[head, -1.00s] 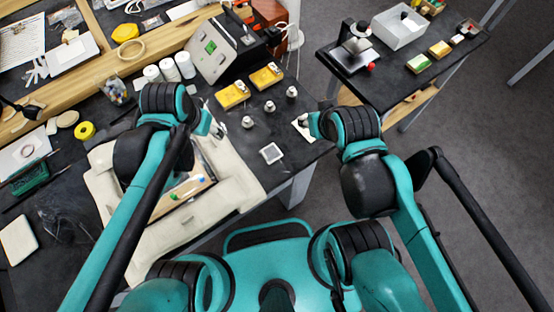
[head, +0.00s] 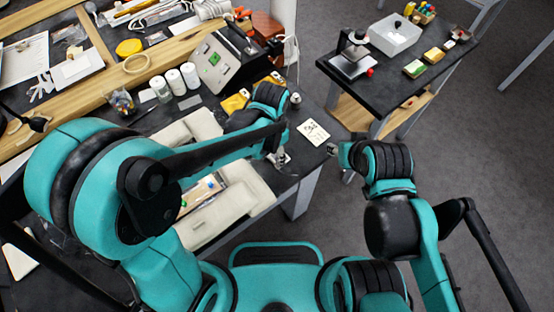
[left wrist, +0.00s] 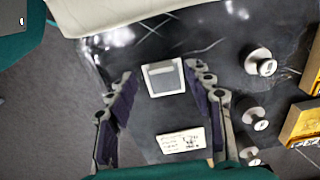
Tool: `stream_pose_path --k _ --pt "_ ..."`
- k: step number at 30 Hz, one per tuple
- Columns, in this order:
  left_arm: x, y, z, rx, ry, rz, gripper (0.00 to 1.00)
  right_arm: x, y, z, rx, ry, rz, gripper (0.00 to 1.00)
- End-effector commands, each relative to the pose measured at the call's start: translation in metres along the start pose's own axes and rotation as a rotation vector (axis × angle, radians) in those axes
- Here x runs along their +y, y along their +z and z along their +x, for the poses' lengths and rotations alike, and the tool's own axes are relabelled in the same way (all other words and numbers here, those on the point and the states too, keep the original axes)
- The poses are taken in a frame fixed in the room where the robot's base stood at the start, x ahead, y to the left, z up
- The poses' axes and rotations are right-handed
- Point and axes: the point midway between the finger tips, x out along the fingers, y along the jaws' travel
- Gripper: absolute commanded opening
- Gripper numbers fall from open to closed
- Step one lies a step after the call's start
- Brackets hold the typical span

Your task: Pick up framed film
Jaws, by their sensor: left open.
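The framed film, a small square with a pale grey frame, lies flat on the dark bench top near its front edge. It shows in the left wrist view (left wrist: 164,78), and in the head view a pale part of it (head: 285,159) shows beside my left gripper (head: 276,156). My left gripper is open. In the left wrist view its two dark-padded fingers (left wrist: 160,72) stand on either side of the film, apart from it, with nothing between them held. My right gripper (head: 333,149) is off the bench's right edge; its jaws are too small to read.
A white card with writing (head: 313,132) lies near the film; it also shows in the left wrist view (left wrist: 181,141). Several metal weights (left wrist: 261,62) and yellow boxes (head: 235,102) stand close by. A cream padded cradle (head: 235,205) lies to the left.

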Motion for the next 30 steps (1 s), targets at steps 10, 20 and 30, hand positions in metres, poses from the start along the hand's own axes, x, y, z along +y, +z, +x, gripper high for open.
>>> stream_pose_path --k 10,20,30 --pt "-0.001 0.000 0.026 0.001 0.000 0.000 0.52 0.000 0.007 0.009 0.000 0.000 0.000 0.40" --pt "-0.001 0.000 0.025 0.001 0.000 0.000 0.12 0.000 0.007 0.009 0.000 0.000 0.000 0.40" --pt "-0.002 0.000 0.022 0.001 0.000 -0.001 0.12 0.000 0.005 0.007 0.000 0.000 0.000 0.40"
